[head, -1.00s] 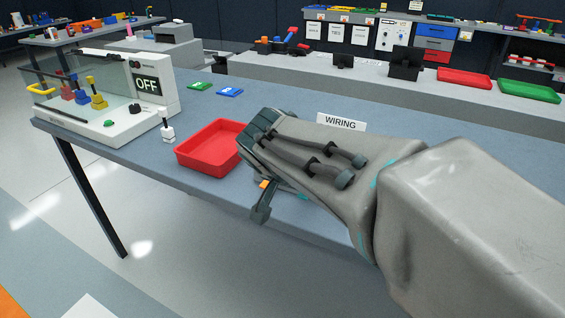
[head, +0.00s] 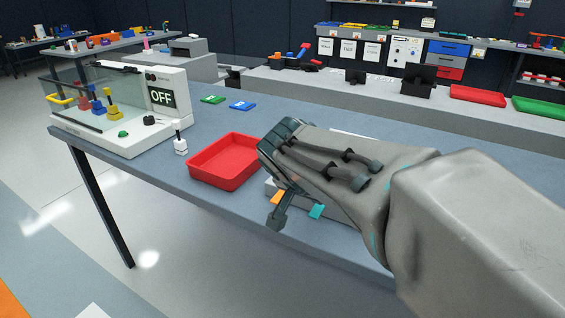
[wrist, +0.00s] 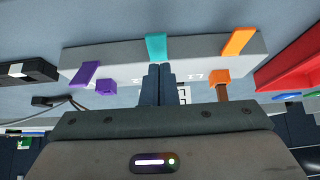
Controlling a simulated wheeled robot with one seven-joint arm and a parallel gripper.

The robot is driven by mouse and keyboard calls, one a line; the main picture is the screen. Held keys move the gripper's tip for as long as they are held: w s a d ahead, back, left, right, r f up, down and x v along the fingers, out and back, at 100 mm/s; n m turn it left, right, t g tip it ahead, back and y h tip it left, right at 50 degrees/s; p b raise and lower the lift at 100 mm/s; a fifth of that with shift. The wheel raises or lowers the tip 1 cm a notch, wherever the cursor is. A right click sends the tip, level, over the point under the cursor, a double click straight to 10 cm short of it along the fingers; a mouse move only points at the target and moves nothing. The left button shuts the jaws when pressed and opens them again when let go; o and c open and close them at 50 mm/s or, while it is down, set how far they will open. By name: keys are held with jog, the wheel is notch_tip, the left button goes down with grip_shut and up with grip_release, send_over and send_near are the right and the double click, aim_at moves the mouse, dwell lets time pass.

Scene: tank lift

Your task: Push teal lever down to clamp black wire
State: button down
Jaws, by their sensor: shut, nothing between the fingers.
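The teal lever (wrist: 157,46) stands out from the middle of a pale grey terminal block (wrist: 115,62) in the wrist view. It also shows in the head view (head: 317,211), just right of my gripper (head: 277,218). In the wrist view my gripper (wrist: 160,70) is shut and empty, its fingertips in line with the teal lever and close to it. I cannot tell whether they touch. A purple lever (wrist: 84,73) and an orange lever (wrist: 238,41) stand either side. A black wire at the teal slot is not visible; my fingers cover that part.
A purple plug (wrist: 105,87) and an orange plug (wrist: 219,76) sit at the block's face. A red tray (head: 225,163) lies beside the block. A clear-fronted box reading OFF (head: 120,105) stands farther left on the blue-grey table.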

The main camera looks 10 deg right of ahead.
aim_at(313, 213)
jog(key=r+p, duration=0.1)
jog(key=r, duration=0.1)
jog(key=r+p, duration=0.1)
jog(key=r, duration=0.2)
jog(key=shift+s+a+p, duration=0.2)
jog(key=shift+p, duration=0.15)
jog(key=s+a+r+p, duration=0.2)
jog(key=s+a+r, duration=0.2)
jog(key=s+r, duration=0.1)
jog(key=shift+s+a+r, duration=0.15)
jog(key=shift+s+a, duration=0.1)
jog(key=shift+a, duration=0.1)
jog(key=s+d+f+n+g+y+p, duration=0.2)
jog(key=s+d+f+n+y+p, duration=0.1)
jog(key=s+f+n+y+p, duration=0.1)
jog(key=shift+s+d+f+n+g+y+p, duration=0.15)
jog(key=shift+s+f+n+g+y+p, duration=0.2)
jog(key=shift+s+f+n+p, duration=1.2)
jog(key=shift+w+r+n+p, duration=0.3)
jog(key=shift+w+n, duration=0.15)
jog(key=shift+w, duration=0.1)
